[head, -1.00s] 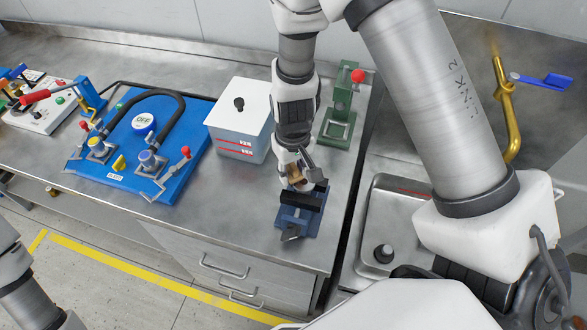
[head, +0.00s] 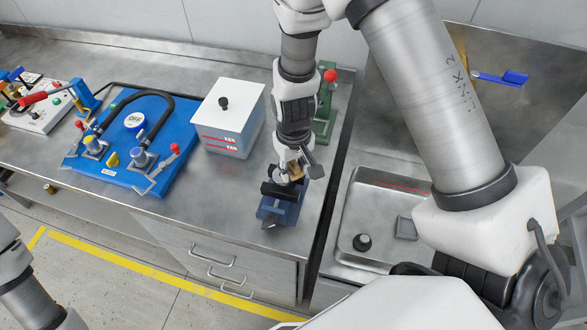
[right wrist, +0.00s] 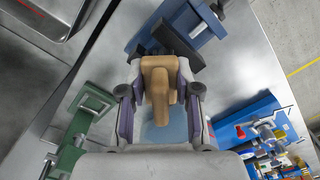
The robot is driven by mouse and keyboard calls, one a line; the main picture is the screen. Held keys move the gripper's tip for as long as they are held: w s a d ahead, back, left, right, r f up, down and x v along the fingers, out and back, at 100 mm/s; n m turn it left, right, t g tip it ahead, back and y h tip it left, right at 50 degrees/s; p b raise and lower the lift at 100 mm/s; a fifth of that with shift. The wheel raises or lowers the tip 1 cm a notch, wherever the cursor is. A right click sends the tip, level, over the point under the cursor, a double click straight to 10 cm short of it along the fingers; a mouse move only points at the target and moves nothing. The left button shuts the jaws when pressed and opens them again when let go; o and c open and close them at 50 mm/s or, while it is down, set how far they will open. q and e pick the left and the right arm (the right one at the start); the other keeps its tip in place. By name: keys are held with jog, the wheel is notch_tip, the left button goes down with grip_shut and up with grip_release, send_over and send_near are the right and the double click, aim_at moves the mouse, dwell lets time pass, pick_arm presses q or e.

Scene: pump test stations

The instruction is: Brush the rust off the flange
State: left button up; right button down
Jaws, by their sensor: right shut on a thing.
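My right gripper (head: 290,172) is shut on a tan brush handle (right wrist: 160,85), which stands between the two fingers in the right wrist view. A blue vise (head: 275,213) sits near the bench's front edge, just below the gripper. A black piece (head: 283,190) lies across the vise; it also shows in the right wrist view (right wrist: 177,42), just beyond the handle. I cannot tell whether this is the flange, and no rust can be made out. The brush's bristles are hidden, so contact with the black piece cannot be told. My left gripper is outside the picture.
A white-lidded box (head: 229,117) stands left of my right gripper. A green stand (head: 325,103) with a red knob is behind it. A blue pump board (head: 133,142) with a hose lies further left. A sink (head: 385,232) is to the right.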

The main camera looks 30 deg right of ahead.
aim_at(293, 162)
jog(key=shift+w+a+r+p, duration=0.1)
jog(key=shift+w+r+p, duration=0.05)
jog(key=shift+r+p, duration=0.3)
jog(key=shift+w+a+r+p, duration=0.1)
jog(key=shift+r+p, duration=0.15)
jog(key=shift+r, duration=0.3)
jog(key=shift+r+p, duration=0.35)
notch_tip(293, 162, up, 2)
jog(key=shift+s+d+r+p, duration=0.15)
jog(key=shift+r+p, duration=0.1)
jog(key=shift+p, duration=0.85)
jog(key=shift+s, duration=0.1)
